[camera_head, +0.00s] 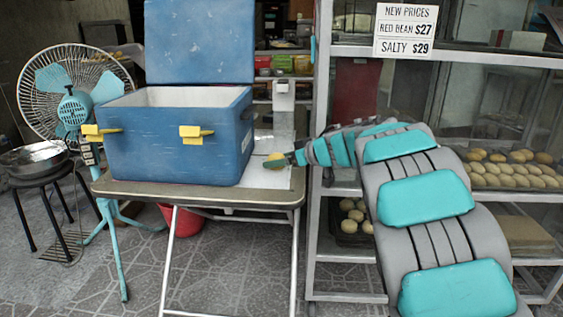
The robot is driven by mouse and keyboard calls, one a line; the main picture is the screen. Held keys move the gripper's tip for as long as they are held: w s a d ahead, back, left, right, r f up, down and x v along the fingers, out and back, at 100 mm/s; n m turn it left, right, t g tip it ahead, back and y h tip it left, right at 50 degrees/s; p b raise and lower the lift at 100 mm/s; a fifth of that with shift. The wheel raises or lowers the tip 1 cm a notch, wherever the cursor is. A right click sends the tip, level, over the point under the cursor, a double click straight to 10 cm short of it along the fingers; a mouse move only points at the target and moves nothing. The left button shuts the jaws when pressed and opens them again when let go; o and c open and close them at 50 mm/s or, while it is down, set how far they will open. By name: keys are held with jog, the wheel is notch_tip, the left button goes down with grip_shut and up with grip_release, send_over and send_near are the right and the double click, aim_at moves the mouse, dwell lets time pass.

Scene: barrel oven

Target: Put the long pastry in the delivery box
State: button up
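The delivery box appears to be the blue cooler (175,147), standing on the folding table with its blue lid (199,40) raised open. Its pale inner wall shows, but its floor is hidden. My arm reaches in from the right, and my gripper (278,160) is low over the table, just right of the box and outside it. A small yellow-brown thing (274,157) shows at the gripper's tip; it may be the long pastry, but it is too small to tell. I cannot tell whether the fingers are closed on it.
The folding table (240,196) has a narrow strip of room right of the box, with a white sheet (262,177). A metal shelf rack (318,215) with trays of round pastries (510,170) stands at right. A fan (72,100) stands at left.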

jog(key=o, duration=1.1)
jog(key=shift+s+d+r, duration=0.15)
jog(key=shift+d+r, duration=0.1)
jog(key=p+v, duration=0.1)
jog(key=v, duration=1)
jog(key=shift+s+d, duration=0.15)
